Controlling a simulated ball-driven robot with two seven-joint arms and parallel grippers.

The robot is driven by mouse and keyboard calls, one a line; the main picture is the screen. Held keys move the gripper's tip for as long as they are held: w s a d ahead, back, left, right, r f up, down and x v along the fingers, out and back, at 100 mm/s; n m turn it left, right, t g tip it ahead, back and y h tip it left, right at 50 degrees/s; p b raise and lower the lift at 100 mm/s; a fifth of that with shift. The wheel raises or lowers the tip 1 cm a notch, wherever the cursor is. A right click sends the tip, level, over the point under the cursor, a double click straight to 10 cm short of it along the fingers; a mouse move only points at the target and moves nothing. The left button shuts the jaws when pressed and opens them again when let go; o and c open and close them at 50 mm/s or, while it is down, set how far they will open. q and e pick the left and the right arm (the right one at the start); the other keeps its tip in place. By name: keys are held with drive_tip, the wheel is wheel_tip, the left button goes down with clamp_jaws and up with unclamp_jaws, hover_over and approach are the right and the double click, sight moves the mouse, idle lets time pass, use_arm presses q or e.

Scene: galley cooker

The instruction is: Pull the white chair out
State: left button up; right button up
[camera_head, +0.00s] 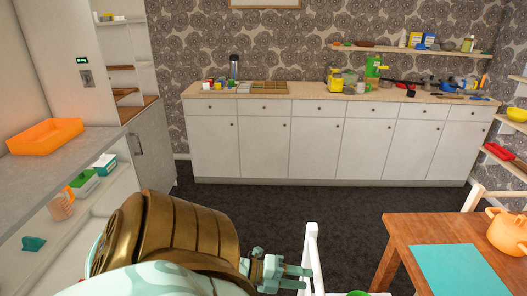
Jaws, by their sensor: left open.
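The white chair (313,245) shows at the bottom middle as an upright white post; the rest of it is mostly cut off by the lower edge. My left gripper (304,278) comes in from the left and is open, with its pale green fingers pointing right at the post. The fingertips overlap the post's left side in the picture; I cannot tell whether they touch it. My right gripper is out of view.
A wooden table (400,248) with a teal mat (458,271) and an orange pot (508,232) stands at right. A pale wooden chair (474,197) is behind it. White cabinets (264,147) line the back wall. Dark floor (270,208) is clear between. A grey counter (60,168) is left.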

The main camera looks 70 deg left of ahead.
use_arm(q)
drive_tip(key=v, duration=1.1)
drive_tip(key=shift+p, duration=0.35)
drive_tip(key=shift+d, duration=0.1)
